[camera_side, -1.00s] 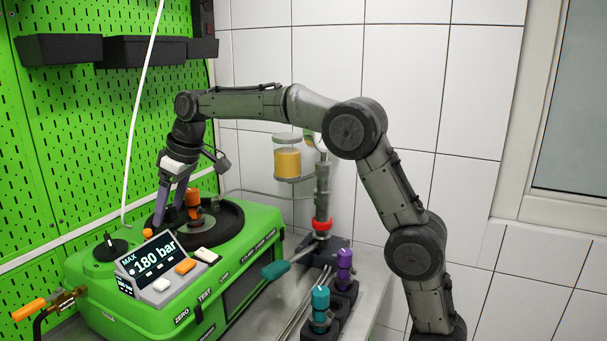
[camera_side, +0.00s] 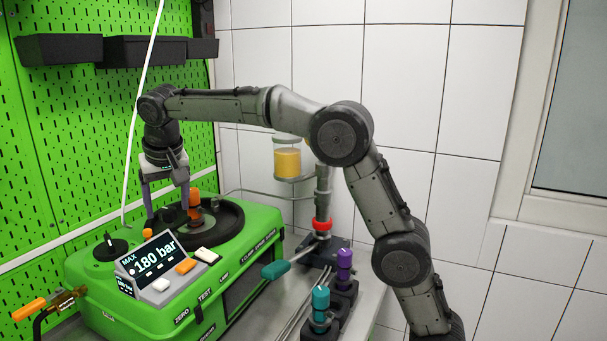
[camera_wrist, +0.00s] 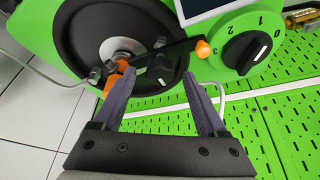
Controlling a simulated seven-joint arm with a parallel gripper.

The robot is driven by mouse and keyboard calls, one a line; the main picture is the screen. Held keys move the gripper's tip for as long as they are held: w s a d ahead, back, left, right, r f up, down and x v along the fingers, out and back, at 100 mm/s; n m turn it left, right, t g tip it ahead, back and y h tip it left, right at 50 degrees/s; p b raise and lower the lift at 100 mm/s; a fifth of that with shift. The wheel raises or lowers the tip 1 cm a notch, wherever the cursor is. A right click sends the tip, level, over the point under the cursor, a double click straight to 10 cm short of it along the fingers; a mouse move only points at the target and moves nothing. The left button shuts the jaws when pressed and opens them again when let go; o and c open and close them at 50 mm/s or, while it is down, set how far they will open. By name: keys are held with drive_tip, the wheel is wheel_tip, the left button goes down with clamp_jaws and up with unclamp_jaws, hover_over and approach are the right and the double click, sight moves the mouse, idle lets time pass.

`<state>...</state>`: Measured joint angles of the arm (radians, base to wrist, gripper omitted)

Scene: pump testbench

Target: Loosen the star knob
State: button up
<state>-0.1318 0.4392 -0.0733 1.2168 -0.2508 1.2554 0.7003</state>
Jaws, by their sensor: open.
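My gripper (camera_side: 168,212) points down over the black round recess on top of the green bench unit, and is open. In the wrist view its two grey fingers (camera_wrist: 158,78) stand apart with nothing clasped between them.
The green unit (camera_side: 235,265) carries a tilted display (camera_side: 155,258) reading 180 bar and a black dial (camera_wrist: 252,50). Teal (camera_side: 320,297) and purple (camera_side: 344,262) knobbed parts stand in black holders to the right. A white cable (camera_side: 142,110) hangs behind my gripper.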

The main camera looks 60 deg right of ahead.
drive_tip(key=s+r, duration=0.5)
drive_tip(key=r, duration=0.3)
drive_tip(key=s+r, duration=0.4)
drive_tip(key=r, duration=0.5)
drive_tip(key=s+d+f, duration=0.1)
drive_tip(key=s+f, duration=0.2)
drive_tip(key=s, duration=0.6)
drive_tip(key=s+d+f+n+t+y, duration=0.1)
drive_tip(key=s+f, duration=0.3)
drive_tip(key=s, duration=0.6)
drive_tip(key=shift+s+d+f+n, duration=0.25)
drive_tip(key=shift+s+d+n, duration=0.05)
drive_tip(key=shift+d, duration=0.45)
